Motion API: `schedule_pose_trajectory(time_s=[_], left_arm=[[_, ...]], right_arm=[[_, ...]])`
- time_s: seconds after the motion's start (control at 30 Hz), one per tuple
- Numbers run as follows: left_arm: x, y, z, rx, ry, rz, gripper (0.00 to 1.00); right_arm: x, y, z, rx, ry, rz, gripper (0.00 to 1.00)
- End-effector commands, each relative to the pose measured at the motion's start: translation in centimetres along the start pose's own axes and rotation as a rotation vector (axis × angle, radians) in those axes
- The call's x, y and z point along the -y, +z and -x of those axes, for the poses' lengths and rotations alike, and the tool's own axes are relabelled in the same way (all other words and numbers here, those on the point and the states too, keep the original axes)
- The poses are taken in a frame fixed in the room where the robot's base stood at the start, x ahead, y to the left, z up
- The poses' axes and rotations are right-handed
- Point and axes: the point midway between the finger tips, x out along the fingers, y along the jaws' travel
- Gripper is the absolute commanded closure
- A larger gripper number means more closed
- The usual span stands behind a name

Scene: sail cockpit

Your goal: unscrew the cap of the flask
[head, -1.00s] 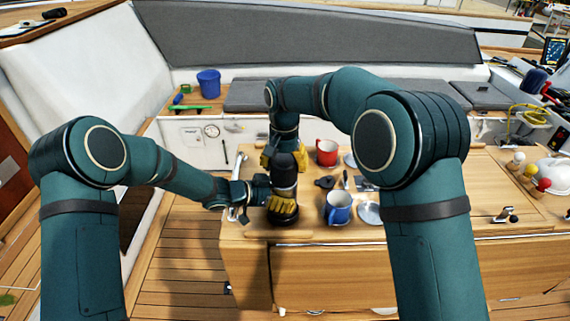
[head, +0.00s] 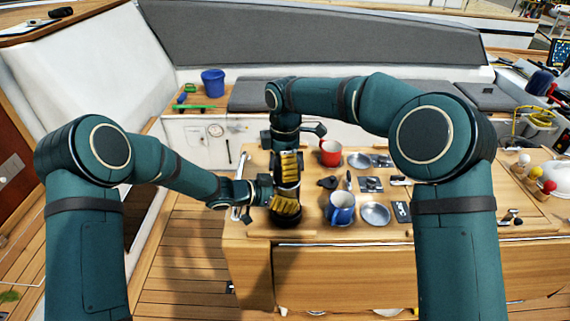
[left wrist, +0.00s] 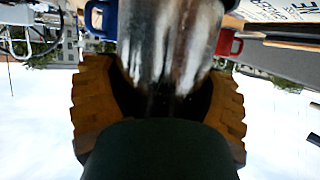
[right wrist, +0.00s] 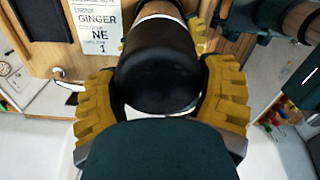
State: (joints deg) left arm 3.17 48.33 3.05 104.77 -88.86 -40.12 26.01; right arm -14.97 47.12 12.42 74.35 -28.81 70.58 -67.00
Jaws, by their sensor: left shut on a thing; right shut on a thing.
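The flask (head: 287,222) stands upright near the left end of the wooden table. My left gripper (head: 286,207) is shut around its lower body, with yellow ridged fingers on both sides. In the left wrist view the shiny metal flask body (left wrist: 170,40) sits between the fingers. My right gripper (head: 288,165) comes from above and is shut around the flask's top. In the right wrist view the black cap (right wrist: 158,75) is between the fingers. The fingers hide most of the cap in the head view, and I cannot tell how far it is turned.
A blue mug (head: 342,208) and a red mug (head: 330,152) stand right of the flask. A metal plate (head: 375,214), a small dark object (head: 327,182) and cutlery lie near them. A blue bucket (head: 212,83) stands on the bench behind.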

Motion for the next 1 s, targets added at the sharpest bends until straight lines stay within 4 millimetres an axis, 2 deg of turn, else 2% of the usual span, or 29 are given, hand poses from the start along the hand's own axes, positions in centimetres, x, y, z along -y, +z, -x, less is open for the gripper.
schedule_pose_trajectory(time_s=[0.7, 1.0], left_arm=[[-0.07, 0.08, 0.01, 0.002, 0.002, -0.002, 1.00], [-0.09, 0.08, -0.01, 0.002, 0.002, -0.002, 1.00]], right_arm=[[0.51, 0.57, 0.13, 0.001, 0.003, 1.387, 0.70], [0.54, 0.80, 0.07, -0.002, 0.002, 1.897, 0.70]])
